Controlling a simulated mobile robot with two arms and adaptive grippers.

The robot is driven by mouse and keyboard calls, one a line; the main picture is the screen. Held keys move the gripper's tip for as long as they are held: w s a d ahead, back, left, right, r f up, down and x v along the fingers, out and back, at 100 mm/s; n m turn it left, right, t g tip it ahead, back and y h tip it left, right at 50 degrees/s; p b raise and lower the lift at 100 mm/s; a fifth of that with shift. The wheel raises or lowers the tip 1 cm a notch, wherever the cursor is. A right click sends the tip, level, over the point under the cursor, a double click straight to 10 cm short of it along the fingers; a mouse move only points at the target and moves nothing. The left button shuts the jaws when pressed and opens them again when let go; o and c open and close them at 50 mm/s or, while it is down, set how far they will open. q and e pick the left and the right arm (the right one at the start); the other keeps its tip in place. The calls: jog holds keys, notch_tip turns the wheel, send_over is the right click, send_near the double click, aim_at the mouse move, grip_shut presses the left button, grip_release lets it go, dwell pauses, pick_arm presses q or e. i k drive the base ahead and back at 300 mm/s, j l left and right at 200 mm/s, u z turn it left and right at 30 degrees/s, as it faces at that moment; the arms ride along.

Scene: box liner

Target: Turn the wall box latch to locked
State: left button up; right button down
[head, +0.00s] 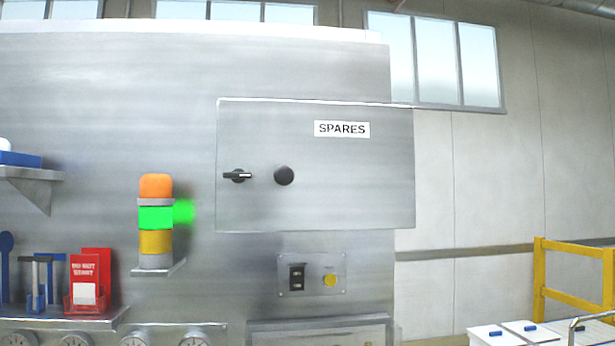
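The wall box (360,195) is a grey metal box with a closed door and a label reading SPARES (342,129). Its latch (238,176) is a small black handle near the left edge of the door, and its lever lies about horizontal. A round black knob (284,175) sits just right of the latch. I see no marks that show which latch position is locked. Neither of my grippers is in the head view, and nothing touches the latch.
A stack light (156,242) with its green section lit stands on a small bracket left of the box. Below the box is a switch plate (312,275) with a yellow button. A shelf (75,320) at lower left holds red boxes and blue tools. A yellow rail (540,280) stands at right.

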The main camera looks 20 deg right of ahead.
aim_at(237, 176)
jog(key=i+j+z, duration=0.2)
jog(key=i+j, duration=0.15)
jog(key=j, duration=0.25)
jog(key=i+j+z, duration=0.1)
jog(key=j, duration=0.2)
jog(key=i+j+z, duration=0.25)
jog(key=j, duration=0.45)
jog(key=i, duration=0.1)
